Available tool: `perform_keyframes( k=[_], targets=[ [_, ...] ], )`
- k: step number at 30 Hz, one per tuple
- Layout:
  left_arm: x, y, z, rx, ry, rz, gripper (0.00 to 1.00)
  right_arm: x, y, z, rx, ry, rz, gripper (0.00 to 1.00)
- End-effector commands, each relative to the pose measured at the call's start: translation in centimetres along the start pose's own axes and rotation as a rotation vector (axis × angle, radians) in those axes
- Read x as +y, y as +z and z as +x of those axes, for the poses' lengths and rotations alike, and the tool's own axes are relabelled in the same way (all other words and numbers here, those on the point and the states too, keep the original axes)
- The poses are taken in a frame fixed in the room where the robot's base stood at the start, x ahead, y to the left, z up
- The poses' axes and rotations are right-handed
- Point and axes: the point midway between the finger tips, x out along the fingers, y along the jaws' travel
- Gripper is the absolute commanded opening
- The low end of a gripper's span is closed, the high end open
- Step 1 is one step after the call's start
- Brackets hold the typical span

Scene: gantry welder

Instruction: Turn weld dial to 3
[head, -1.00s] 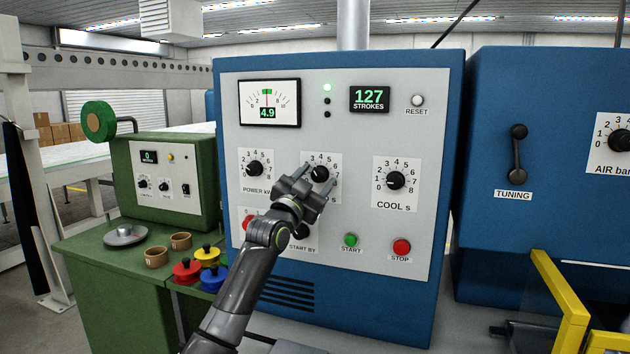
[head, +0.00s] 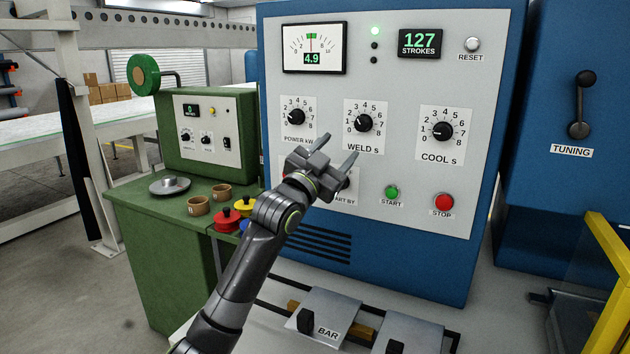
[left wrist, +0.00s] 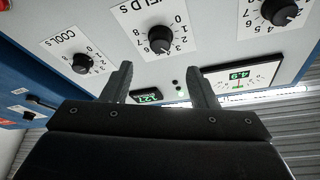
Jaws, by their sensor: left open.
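The weld dial (head: 363,124) is a black round knob on a white 0-to-8 scale plate, in the middle of the panel's dial row. Its mark seems to lie on the low-number left side; I cannot read the exact number. My left gripper (head: 339,147) is open and empty, just below and left of the weld dial, apart from it. In the left wrist view, the picture is upside down; the weld dial (left wrist: 160,40) shows beyond and between the two spread fingers (left wrist: 160,84). My right gripper is not in view.
The power dial (head: 296,117) is left of the weld dial and the cool dial (head: 443,130) right. Below are a green start button (head: 391,192) and a red stop button (head: 444,202). A green bench (head: 165,245) stands left; a yellow frame (head: 607,260) stands right.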

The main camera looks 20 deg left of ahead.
Motion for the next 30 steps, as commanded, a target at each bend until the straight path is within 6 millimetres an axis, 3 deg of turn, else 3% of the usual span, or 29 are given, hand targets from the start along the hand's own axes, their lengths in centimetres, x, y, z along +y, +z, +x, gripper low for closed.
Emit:
perform_keyframes(
  k=[6,12,18,30],
  targets=[
    [0.1,0.2,-4.1,0.0,0.0,0.003,0.54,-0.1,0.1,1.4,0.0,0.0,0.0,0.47],
    [0.0,0.1,-6.7,0.0,0.0,0.002,0.54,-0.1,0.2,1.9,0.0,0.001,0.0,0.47],
    [0.0,0.0,-7.6,0.0,0.0,-0.001,0.54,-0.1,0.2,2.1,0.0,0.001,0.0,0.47],
    [0.0,0.0,-7.6,0.0,0.0,0.0,0.54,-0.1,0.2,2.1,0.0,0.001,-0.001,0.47]
  ],
)
